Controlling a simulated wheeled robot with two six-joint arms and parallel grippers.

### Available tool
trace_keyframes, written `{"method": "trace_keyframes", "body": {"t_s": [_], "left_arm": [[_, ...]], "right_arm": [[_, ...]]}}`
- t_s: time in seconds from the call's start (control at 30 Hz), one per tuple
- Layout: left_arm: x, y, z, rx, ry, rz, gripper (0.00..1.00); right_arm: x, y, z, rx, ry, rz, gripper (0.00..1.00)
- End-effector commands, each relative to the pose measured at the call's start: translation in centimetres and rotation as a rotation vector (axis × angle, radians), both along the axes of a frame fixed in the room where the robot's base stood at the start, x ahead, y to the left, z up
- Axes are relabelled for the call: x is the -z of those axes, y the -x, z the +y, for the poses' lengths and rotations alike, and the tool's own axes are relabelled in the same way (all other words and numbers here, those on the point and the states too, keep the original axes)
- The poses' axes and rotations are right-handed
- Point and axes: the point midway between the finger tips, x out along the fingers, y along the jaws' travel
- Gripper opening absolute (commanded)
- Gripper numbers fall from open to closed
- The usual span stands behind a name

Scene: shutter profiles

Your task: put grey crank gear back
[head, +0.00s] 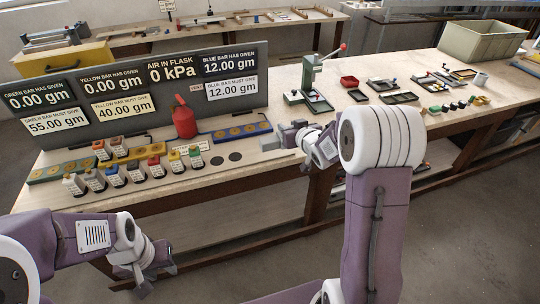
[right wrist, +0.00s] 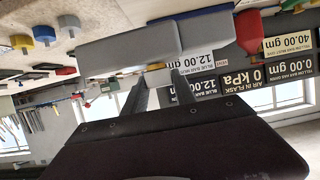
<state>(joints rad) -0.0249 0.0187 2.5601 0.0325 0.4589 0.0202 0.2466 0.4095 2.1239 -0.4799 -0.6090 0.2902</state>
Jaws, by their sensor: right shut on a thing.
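My right gripper (head: 292,134) is over the front part of the bench, just right of the blue bar (head: 240,132). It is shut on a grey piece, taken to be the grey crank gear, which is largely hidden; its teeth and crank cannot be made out. In the right wrist view, large grey blocks fill the upper middle, with the gripper's fingers (right wrist: 160,90) below them. My left gripper (head: 152,272) hangs low in front of the bench, away from the objects; its jaw opening is unclear.
Small blocks with coloured tops (head: 135,172) stand in rows at the left front. A red flask (head: 184,122) stands before the sign board (head: 130,90). A green press with a red-tipped lever (head: 309,80) stands behind my right gripper. Trays and small parts lie further right.

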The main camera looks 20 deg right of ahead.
Motion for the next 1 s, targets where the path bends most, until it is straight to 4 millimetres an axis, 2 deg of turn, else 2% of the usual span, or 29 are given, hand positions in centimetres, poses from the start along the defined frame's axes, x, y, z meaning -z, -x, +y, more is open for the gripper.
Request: {"method": "trace_keyframes", "body": {"t_s": [0.1,0.23,0.5,0.63,0.87,1.0], "left_arm": [[-0.1,0.0,0.0,0.0,0.0,0.0,0.36],[0.1,0.0,0.0,0.0,0.0,0.0,0.36],[-0.2,0.0,0.0,0.0,0.0,0.0,0.36],[-0.4,0.0,0.0,0.0,0.0,0.0,0.36],[-0.4,0.0,0.0,0.0,0.0,0.0,0.36],[-0.7,0.0,0.0,0.0,0.0,0.0,0.36]], "right_arm": [[-0.3,0.0,-0.5,0.009,0.0,-0.005,0.0],[0.5,-1.1,0.2,0.006,0.001,-0.004,0.0],[4.8,-7.4,3.9,0.006,0.001,-0.003,0.0],[6.1,-9.4,5.0,0.008,0.001,-0.004,0.0],[6.9,-10.2,5.4,0.009,0.0,-0.004,0.0],[9.4,-10.2,5.4,0.009,0.001,0.0,0.0]]}}
